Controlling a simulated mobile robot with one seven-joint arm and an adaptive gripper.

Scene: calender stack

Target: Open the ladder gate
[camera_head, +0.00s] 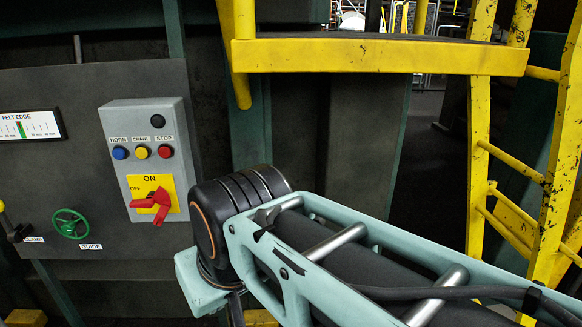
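A yellow ladder (480,150) with worn, chipped paint stands at the right, its rungs running between two steep rails. Its upper part meets the yellow edge of a platform (380,56) across the top. I cannot single out a ladder gate or tell whether one is open or shut; the tops of the rails are cut off by the frame. My arm crosses the lower middle and right, in front of the ladder's lower part. My gripper is not in view.
A grey control box (117,180) with buttons and a red rotary switch (153,204) is on the dark panel (60,165) at left, close to my arm. A green handwheel (69,223) and a lever (13,229) are lower left. A dark gap (432,180) lies left of the ladder.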

